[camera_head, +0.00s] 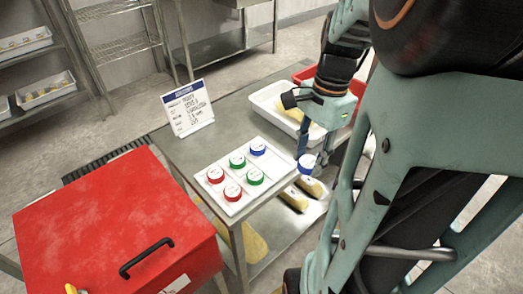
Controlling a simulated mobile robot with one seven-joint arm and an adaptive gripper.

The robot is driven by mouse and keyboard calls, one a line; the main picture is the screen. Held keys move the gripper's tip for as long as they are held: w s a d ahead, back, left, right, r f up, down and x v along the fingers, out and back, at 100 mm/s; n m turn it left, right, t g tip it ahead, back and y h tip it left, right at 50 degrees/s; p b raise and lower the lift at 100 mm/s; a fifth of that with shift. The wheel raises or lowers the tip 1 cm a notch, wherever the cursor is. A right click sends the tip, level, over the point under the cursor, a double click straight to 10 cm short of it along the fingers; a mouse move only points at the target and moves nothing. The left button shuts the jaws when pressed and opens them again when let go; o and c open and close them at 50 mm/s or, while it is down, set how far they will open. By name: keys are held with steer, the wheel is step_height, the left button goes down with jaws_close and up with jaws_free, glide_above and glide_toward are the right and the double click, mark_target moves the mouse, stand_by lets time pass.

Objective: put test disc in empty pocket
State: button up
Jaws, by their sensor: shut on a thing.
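My gripper (305,152) is shut on a blue test disc (306,164) with a white top. It holds the disc just right of the white pocket tray (247,208), seemingly above and past its right edge. The tray sits on the grey table. It holds a blue disc (257,148), two green discs (237,160) and two red discs (215,175). The empty pocket (277,165) is at the tray's right end, beside the near green disc (254,177) and the seated blue disc. The held disc and the pocket are apart.
A printed sign (188,108) stands behind the tray. A white bin (268,98) and a red bin (304,74) are at the back right. A red box (110,225) with a black handle is at the left. Yellowish packs (296,198) lie on a lower shelf.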

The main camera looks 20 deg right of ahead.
steer(key=shift+s+d+r+m, duration=0.1)
steer(key=shift+r+m, duration=0.05)
steer(key=shift+m, duration=0.15)
steer(key=shift+w, duration=0.25)
steer(key=w+a+f, duration=0.1)
steer(key=w+f, duration=0.3)
steer(key=w, duration=0.4)
glide_above(275, 165)
steer(key=f, duration=0.2)
steer(key=s+f, duration=0.1)
steer(key=f, duration=0.1)
steer(key=shift+d+f, duration=0.15)
steer(key=shift+f, duration=0.2)
steer(key=shift+w+f, duration=0.5)
steer(key=shift+f, duration=0.1)
step_height(275, 165, down, 3)
steer(key=shift+r, duration=0.1)
